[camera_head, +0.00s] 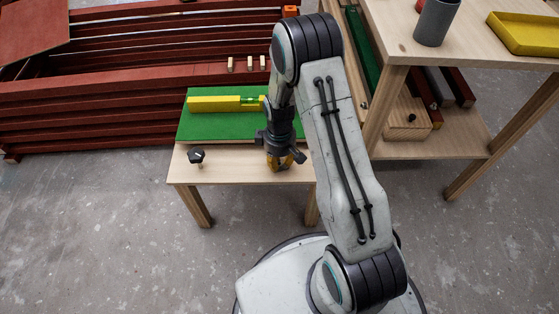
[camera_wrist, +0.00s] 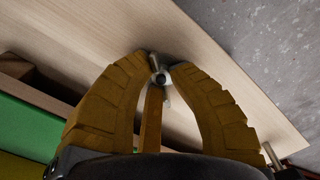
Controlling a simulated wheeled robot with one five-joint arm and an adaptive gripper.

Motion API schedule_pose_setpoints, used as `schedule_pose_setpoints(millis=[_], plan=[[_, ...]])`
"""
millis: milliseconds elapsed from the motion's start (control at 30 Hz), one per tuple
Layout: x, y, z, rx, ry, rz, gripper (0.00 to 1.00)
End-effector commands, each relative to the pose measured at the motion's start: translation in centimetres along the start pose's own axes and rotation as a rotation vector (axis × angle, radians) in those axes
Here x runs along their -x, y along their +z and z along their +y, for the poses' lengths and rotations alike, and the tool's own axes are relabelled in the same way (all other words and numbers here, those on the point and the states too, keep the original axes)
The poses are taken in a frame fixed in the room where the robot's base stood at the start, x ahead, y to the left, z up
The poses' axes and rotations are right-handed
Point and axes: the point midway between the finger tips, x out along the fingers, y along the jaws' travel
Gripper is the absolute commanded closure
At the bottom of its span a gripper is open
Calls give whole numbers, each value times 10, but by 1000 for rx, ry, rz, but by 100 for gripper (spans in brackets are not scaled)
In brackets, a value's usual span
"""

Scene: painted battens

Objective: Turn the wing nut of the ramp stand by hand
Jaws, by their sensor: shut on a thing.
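The ramp stand (camera_head: 235,172) is a low pale wooden bench with a green ramp board (camera_head: 215,126) on its back part. My gripper (camera_head: 286,163) points down at the right part of the bare front strip. In the wrist view, my gripper's yellow ribbed fingers (camera_wrist: 160,63) close around the metal wing nut (camera_wrist: 161,77) on its bolt. The wing nut's far side is covered by the fingertips, and in the head view my gripper hides it. The stand's wood (camera_wrist: 100,35) and the green board's edge (camera_wrist: 25,128) also show in the wrist view.
A yellow level (camera_head: 215,104) lies on the green board. A black knob (camera_head: 196,157) stands at the strip's left end. Red battens (camera_head: 90,112) are stacked behind. A wooden table (camera_head: 480,45) with a grey cup (camera_head: 436,22) and yellow tray (camera_head: 525,33) is at right. Floor at left is clear.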

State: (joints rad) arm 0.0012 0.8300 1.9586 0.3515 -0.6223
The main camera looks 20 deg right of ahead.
Motion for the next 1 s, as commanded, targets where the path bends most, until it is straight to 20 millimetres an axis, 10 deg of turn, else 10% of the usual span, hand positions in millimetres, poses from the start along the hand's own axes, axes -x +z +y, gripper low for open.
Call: schedule_pose_setpoints(millis=[1000], plan=[[-3, 2, -4, -817, -3, -13, 100]])
